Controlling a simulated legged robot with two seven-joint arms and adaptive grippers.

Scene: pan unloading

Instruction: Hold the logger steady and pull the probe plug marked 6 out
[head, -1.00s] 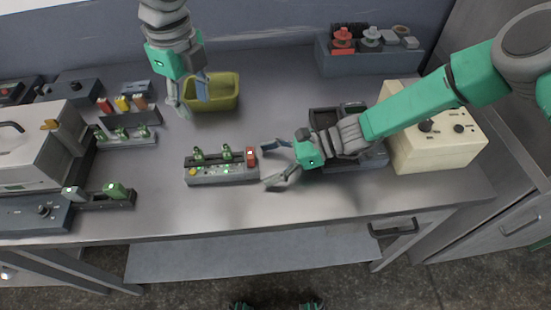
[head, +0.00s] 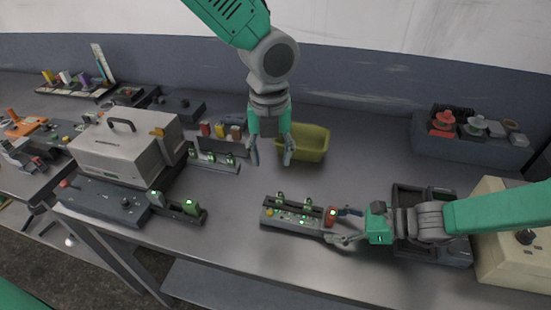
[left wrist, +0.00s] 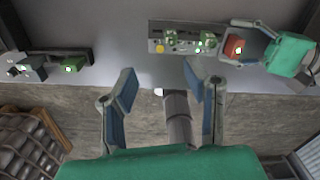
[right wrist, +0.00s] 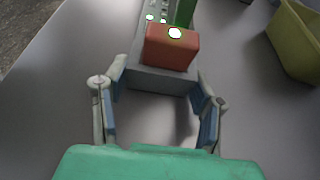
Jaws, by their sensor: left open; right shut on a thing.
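The logger (head: 290,218) is a grey box on the bench, with two upright green plugs (head: 280,197) and (head: 307,204), a red block (head: 332,213) at its right end and a yellow button. I cannot read any number on the plugs. My right gripper (head: 346,225) is shut on the logger's right end; in the right wrist view its fingers (right wrist: 158,78) flank the grey end below the red block. My left gripper (head: 271,160) is open and empty above the bench, behind the logger; its fingers also show in the left wrist view (left wrist: 160,75).
An olive bin (head: 317,143) stands beside my left gripper. A rack of coloured plugs (head: 220,147) and a green-plug strip (head: 215,163) are left of it. A grey case (head: 120,150) stands further left. A dark tray (head: 430,250) lies under my right arm.

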